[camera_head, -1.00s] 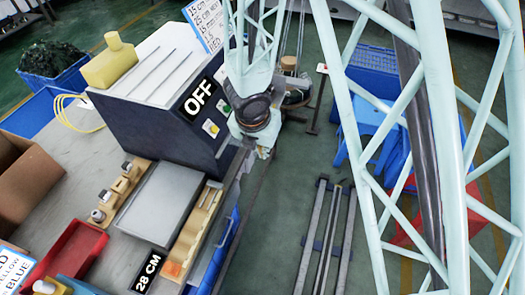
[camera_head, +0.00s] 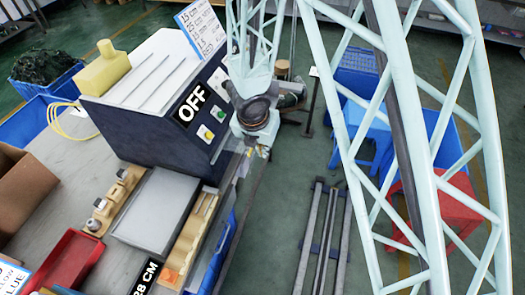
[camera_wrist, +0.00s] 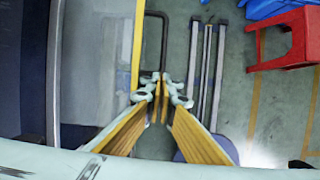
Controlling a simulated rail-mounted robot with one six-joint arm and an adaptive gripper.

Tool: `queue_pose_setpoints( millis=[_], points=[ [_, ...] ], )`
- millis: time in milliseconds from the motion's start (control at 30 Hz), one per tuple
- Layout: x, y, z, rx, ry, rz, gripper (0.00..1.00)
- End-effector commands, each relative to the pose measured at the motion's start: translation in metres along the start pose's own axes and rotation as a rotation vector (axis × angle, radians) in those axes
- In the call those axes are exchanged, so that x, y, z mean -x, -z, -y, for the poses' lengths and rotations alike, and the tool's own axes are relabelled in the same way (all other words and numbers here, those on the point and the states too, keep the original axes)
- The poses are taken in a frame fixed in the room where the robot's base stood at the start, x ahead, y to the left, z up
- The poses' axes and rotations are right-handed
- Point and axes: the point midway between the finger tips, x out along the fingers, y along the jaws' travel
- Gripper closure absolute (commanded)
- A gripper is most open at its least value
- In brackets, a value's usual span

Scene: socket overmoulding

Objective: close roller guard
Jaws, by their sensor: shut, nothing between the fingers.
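The dark machine with the OFF sign (camera_head: 187,107) stands on the bench in the head view. I take the roller guard to be the grey, see-through panel (camera_wrist: 95,60) at the left of the wrist view, with a yellow edge strip (camera_wrist: 137,45) and a dark bar handle (camera_wrist: 164,35) beside it. How far it is open cannot be told. My gripper (camera_wrist: 160,92) is shut and empty, its tips near the lower end of the handle; contact is unclear. In the head view my gripper (camera_head: 250,146) is at the machine's right side, small and partly hidden by my wrist.
A grey plate (camera_head: 157,212) and wooden holders lie on the bench before the machine. A red tray (camera_head: 65,262) is at lower left. Floor rails (camera_head: 325,235) run right of the bench. A red stool (camera_wrist: 290,38) stands farther right, with open green floor between.

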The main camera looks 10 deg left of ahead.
Motion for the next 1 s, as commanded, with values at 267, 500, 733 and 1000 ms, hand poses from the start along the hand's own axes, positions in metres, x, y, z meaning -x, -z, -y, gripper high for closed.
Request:
queue_pose_setpoints(
  millis=[267,500,733,1000],
  points=[
    [-0.001,-0.004,0.000,0.000,0.000,0.000,1.00],
    [-0.004,-0.019,-0.001,-0.002,0.000,0.000,1.00],
    [-0.010,-0.042,-0.002,-0.001,0.001,0.000,1.00],
    [-0.018,-0.069,-0.004,-0.001,0.001,0.000,1.00]
  ],
)
